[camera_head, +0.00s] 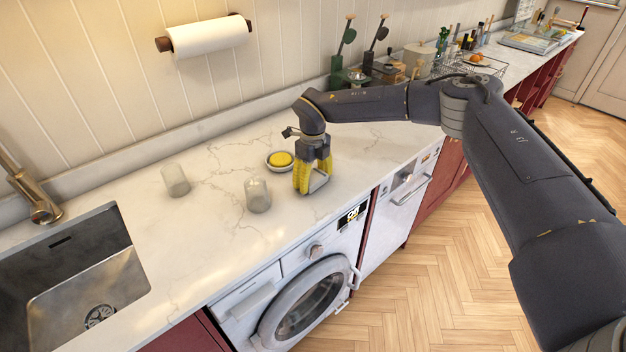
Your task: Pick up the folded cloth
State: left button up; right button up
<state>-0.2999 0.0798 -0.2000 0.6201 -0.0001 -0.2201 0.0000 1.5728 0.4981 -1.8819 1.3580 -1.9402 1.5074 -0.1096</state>
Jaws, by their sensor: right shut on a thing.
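My right gripper (315,172) points down over the marble counter, at the right of a small round dish. It is shut on a bright yellow thing (301,179), which I take to be the folded cloth. Yellow shows on both sides of the grey fingers, which partly hide it. I cannot tell whether the cloth touches the counter or is just above it. My left gripper is not in view.
A dish (269,166) with a yellow round piece stands close left of the gripper. Two clear glasses (258,194) (176,180) stand farther left, before the sink (75,277). Utensils and a wire rack (478,66) fill the back right. The counter's left middle is mostly clear.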

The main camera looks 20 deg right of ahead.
aim_at(313, 176)
notch_tip(313, 176, up, 20)
jog(key=shift+f, duration=0.15)
dwell(0.4)
jog(key=o, duration=0.4)
jog(key=c, duration=0.4)
